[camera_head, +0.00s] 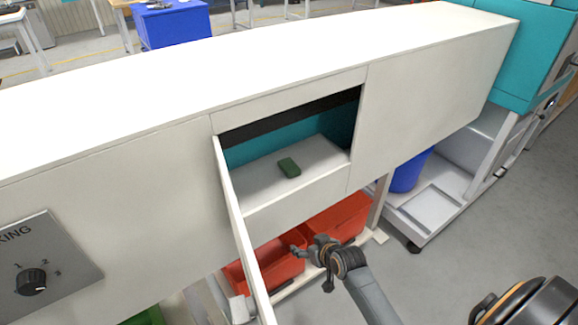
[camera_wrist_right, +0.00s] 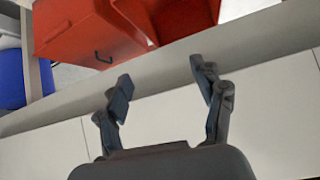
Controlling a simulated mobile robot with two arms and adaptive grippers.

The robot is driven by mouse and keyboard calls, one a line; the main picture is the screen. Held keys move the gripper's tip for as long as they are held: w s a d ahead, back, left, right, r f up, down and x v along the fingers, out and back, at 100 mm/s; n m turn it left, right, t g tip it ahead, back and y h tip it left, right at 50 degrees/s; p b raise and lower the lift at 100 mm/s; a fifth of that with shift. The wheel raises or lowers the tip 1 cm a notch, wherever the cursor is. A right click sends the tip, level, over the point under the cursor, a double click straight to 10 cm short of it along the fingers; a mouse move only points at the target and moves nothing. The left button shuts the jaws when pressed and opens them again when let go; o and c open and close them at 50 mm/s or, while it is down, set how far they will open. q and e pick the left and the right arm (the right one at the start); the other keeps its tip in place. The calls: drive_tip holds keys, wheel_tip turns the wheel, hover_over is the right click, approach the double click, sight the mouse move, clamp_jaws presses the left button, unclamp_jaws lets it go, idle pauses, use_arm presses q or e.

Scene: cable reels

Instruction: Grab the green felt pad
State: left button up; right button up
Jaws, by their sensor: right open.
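The green felt pad (camera_head: 289,167) is a small dark green block. It lies on the white floor of an open compartment (camera_head: 262,184) in the long white cabinet, in the head view. My right gripper (camera_head: 297,251) is in front of the cabinet, below the compartment and apart from the pad. In the right wrist view my right gripper (camera_wrist_right: 160,85) has its two fingers spread, with nothing between them. The pad does not show in the right wrist view. My left gripper is in neither view.
The compartment's white door (camera_head: 240,230) hangs open on the left side and juts outward. Red bins (camera_head: 335,217) stand below the cabinet; one red bin also shows in the wrist view (camera_wrist_right: 85,30). A blue bin (camera_head: 408,172) stands at right. The grey floor at right is partly clear.

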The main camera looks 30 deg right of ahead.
drive_tip(key=w+r, duration=0.1)
drive_tip(key=r, duration=0.3)
drive_tip(key=w+d+r+t, duration=0.1)
drive_tip(key=r, duration=0.4)
drive_tip(key=w+r+t, duration=0.1)
drive_tip(key=r, duration=0.3)
drive_tip(key=shift+w+d+r, duration=0.25)
drive_tip(key=shift+w+d, duration=0.05)
drive_tip(key=t, duration=0.2)
approach(290, 166)
drive_tip(key=v, duration=0.3)
drive_tip(key=shift+n, duration=0.3)
drive_tip(key=x, duration=0.7)
drive_tip(key=shift+w+a+r+p, duration=0.2)
drive_tip(key=shift+w+r+p, duration=0.05)
drive_tip(key=shift+p, duration=0.05)
drive_tip(key=shift+w+f, duration=0.3)
drive_tip(key=shift+w, duration=0.35)
drive_tip(key=x, duration=0.4)
drive_tip(key=shift+w+d+f, duration=0.15)
drive_tip(key=shift+d+f, duration=0.05)
drive_tip(key=shift+f, duration=0.1)
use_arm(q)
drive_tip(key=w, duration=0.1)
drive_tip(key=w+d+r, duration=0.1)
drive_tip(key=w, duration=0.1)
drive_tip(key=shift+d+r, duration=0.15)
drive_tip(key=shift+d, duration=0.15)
use_arm(e)
drive_tip(key=c, duration=0.9)
